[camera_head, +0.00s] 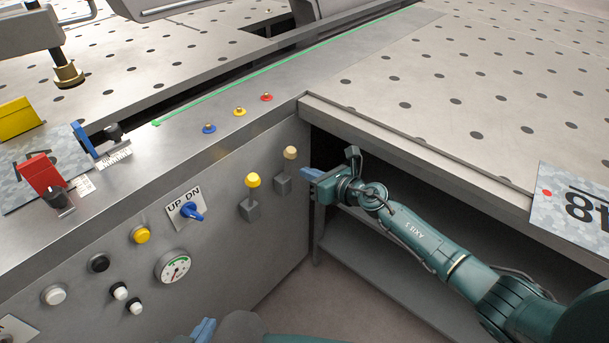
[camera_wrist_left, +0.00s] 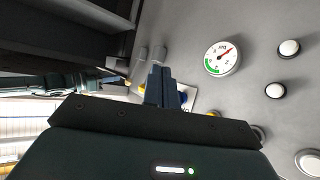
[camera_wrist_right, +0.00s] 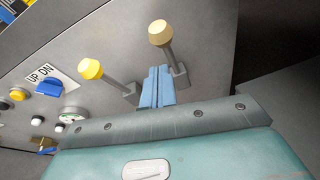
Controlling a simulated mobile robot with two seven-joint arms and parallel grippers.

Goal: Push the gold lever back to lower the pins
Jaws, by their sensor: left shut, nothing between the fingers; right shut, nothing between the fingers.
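The gold lever (camera_head: 290,153) has a tan-gold knob on a grey stem and stands out from the front panel, right of a bright yellow-knobbed lever (camera_head: 252,181). In the right wrist view the gold knob (camera_wrist_right: 161,33) is just beyond the fingertips, and the yellow knob (camera_wrist_right: 90,69) is to the left. My right gripper (camera_head: 311,174) is shut and empty, close to the right of the gold lever; contact cannot be told. My left gripper (camera_head: 203,328) is shut and empty, low at the bottom edge; its fingers show in the left wrist view (camera_wrist_left: 161,86). No pins can be identified for certain.
A blue UP/DN switch (camera_head: 192,212), a gauge (camera_head: 173,267) and several buttons are on the panel. Small blue (camera_head: 208,128), yellow (camera_head: 240,111) and red (camera_head: 266,97) pieces sit on the ledge above.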

